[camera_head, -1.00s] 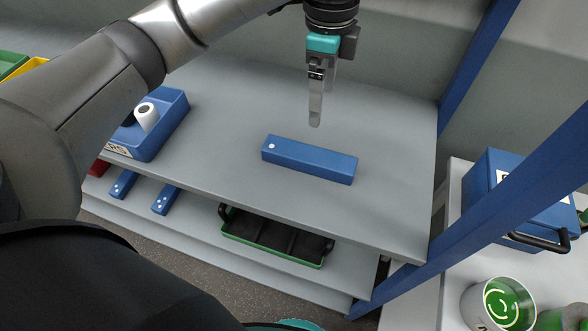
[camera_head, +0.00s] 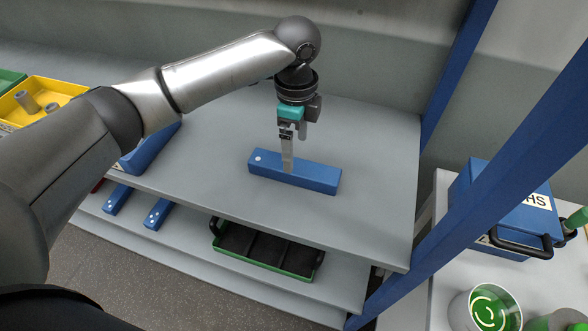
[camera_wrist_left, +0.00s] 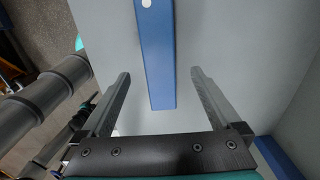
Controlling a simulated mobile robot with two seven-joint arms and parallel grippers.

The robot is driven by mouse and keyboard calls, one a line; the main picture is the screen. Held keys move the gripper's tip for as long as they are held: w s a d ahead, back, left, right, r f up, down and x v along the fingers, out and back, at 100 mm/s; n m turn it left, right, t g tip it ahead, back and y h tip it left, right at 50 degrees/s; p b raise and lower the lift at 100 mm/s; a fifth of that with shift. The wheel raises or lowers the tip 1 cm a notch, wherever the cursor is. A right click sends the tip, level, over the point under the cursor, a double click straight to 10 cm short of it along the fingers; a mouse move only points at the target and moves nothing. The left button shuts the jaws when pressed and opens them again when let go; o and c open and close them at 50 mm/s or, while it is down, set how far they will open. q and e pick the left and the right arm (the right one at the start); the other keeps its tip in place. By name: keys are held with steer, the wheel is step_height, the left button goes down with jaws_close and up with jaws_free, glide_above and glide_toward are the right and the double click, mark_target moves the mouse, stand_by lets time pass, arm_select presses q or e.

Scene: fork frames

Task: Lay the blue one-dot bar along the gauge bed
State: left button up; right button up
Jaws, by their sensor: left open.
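The blue bar with one white dot (camera_head: 315,178) lies flat on the upper grey shelf. In the left wrist view the blue bar (camera_wrist_left: 156,50) runs lengthwise between my fingers, with its dot at the top edge. My left gripper (camera_head: 287,170) points down over the middle of the bar, open, one finger on each side in the wrist view (camera_wrist_left: 160,75). I cannot tell how far the fingertips are above the shelf. A blue fixture (camera_head: 150,150) at the shelf's left end is largely hidden by my arm. I cannot tell whether it is the gauge bed. My right gripper is not in view.
Two other dotted blue bars (camera_head: 117,199) (camera_head: 158,213) and a green-rimmed black tray (camera_head: 265,270) are on the lower shelf. A yellow bin (camera_head: 60,88) stands at left. A blue upright (camera_head: 500,150) stands at right, before a blue case (camera_head: 500,215). The upper shelf around the bar is clear.

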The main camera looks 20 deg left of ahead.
mark_target(294, 171)
arm_select(q)
step_height(294, 171, down, 5)
steer(key=shift+a+f, duration=0.1)
steer(key=shift+a, duration=0.05)
jaws_close()
stand_by(0.9)
